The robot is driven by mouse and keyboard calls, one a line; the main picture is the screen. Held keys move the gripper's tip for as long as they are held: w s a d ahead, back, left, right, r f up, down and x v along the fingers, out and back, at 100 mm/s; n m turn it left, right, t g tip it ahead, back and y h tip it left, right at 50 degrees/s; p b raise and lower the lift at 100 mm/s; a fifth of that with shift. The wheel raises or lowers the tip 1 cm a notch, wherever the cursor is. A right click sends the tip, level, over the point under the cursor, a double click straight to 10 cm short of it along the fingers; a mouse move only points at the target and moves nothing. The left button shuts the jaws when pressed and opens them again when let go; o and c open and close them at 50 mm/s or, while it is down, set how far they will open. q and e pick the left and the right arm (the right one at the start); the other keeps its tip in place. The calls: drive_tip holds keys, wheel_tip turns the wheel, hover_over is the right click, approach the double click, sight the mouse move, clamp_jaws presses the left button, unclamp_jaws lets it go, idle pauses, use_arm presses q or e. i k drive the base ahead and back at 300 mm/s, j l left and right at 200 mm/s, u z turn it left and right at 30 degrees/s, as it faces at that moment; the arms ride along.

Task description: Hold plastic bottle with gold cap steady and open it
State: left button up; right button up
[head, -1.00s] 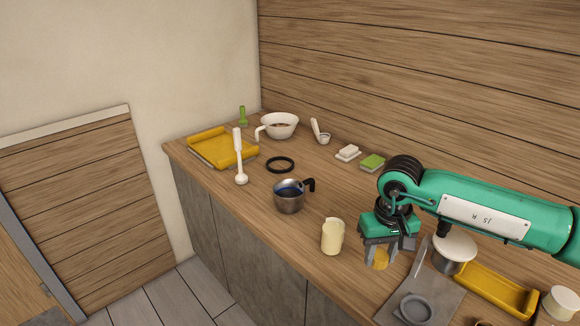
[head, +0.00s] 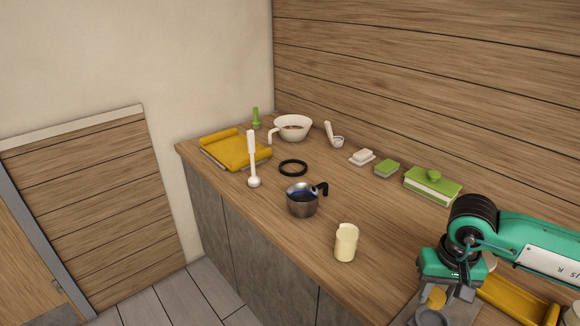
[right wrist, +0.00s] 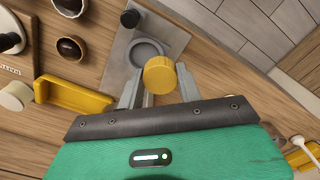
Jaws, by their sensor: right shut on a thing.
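My right gripper (head: 443,297) is at the lower right of the head view, over the grey board. It is shut on a round gold cap (head: 436,299), which sits between its fingertips. In the right wrist view the gold cap (right wrist: 160,75) shows as a short ridged cylinder between the two grey fingers of the right gripper (right wrist: 159,92). I cannot make out a bottle body under or behind the cap. My left gripper is not in view.
A grey board (right wrist: 122,47) with a round grey dish (right wrist: 148,50) lies under the gripper. A yellow tray (head: 518,300) is beside it. A cream cup (head: 346,243), a metal pot (head: 302,202) and a green box (head: 432,187) stand farther along the counter. Clear wood lies between them.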

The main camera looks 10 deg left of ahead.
sight(347, 232)
drive_tip(key=i+j+u, duration=0.3)
drive_tip(key=i+u, duration=0.2)
drive_tip(key=i+j+u, duration=0.15)
drive_tip(key=i+u, duration=0.3)
drive_tip(key=i+j+z, duration=0.15)
drive_tip(key=i+z, duration=0.15)
drive_tip(key=i, duration=0.2)
drive_tip(key=i+j+z, duration=0.3)
drive_tip(key=i, duration=0.2)
